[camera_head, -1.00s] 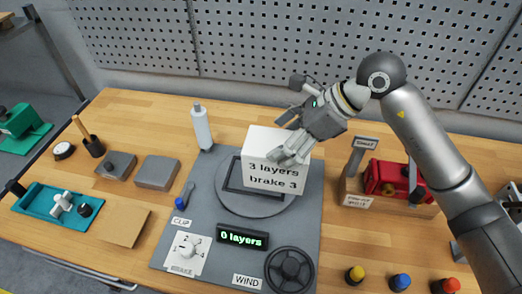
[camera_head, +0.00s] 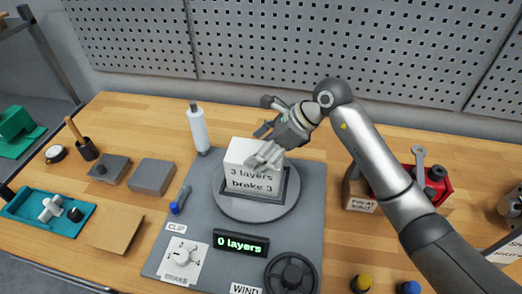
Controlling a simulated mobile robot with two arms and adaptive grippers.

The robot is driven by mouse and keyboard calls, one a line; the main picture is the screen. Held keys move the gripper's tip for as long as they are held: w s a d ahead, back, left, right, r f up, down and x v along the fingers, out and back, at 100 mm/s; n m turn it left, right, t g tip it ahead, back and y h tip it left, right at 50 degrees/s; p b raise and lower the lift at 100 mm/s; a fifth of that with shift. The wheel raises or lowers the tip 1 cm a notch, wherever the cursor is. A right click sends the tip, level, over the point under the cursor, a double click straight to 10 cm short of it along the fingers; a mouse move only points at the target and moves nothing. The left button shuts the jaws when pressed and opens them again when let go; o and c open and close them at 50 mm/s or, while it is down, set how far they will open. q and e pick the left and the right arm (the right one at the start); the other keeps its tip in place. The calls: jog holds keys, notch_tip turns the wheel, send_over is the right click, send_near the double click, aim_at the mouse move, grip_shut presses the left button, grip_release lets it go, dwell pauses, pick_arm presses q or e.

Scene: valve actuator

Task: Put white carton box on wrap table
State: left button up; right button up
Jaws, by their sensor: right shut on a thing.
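The white carton box (camera_head: 250,180) has "3 layers brake 3" printed on its front face. It is upright over the round grey turntable of the wrap table (camera_head: 227,208), within the dark square frame there. I cannot tell whether its base touches the turntable. My right gripper (camera_head: 267,152) comes in from the upper right and is shut on the box's top right edge. The wrap table's display (camera_head: 241,243) reads "0 layers". My left gripper is not in view.
A white roll (camera_head: 198,130) stands behind the turntable on the left. A brake dial (camera_head: 181,254) and a black handwheel (camera_head: 291,274) are in front. A red device (camera_head: 436,185) lies right, partly behind my arm. Grey blocks (camera_head: 152,176) lie left.

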jog(key=shift+r, duration=0.15)
jog(key=o, duration=1.9)
jog(key=shift+o, duration=0.2)
jog(key=p+v, duration=0.4)
jog(key=v, duration=0.8)
jog(key=shift+d, duration=0.1)
